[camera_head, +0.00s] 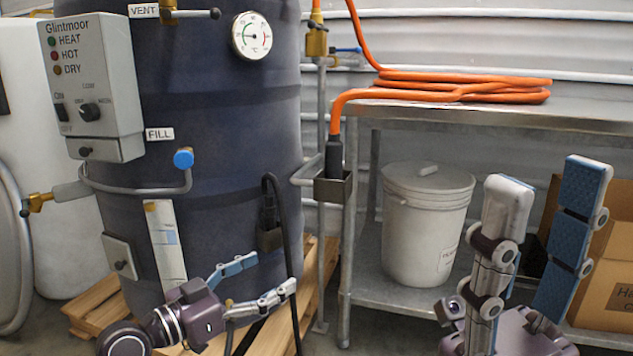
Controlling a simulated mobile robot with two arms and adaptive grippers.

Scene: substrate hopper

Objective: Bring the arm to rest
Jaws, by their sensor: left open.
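My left gripper (271,274) is in front of the lower part of the dark blue drum (225,130). Its two fingers point right and are spread apart, with nothing between them. I cannot tell whether it touches the drum. My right gripper (547,180) is large and close at the lower right, in front of the metal table (590,119). Its fingers point up, stand wide apart and hold nothing.
The drum stands on a wooden pallet (88,318) and carries a grey control box (98,85), a dial gauge (252,36) and a blue-capped fill pipe (184,158). A black cable (291,240) hangs beside my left gripper. A white bucket (425,235), cardboard box (610,255) and orange hose (450,88) are at right.

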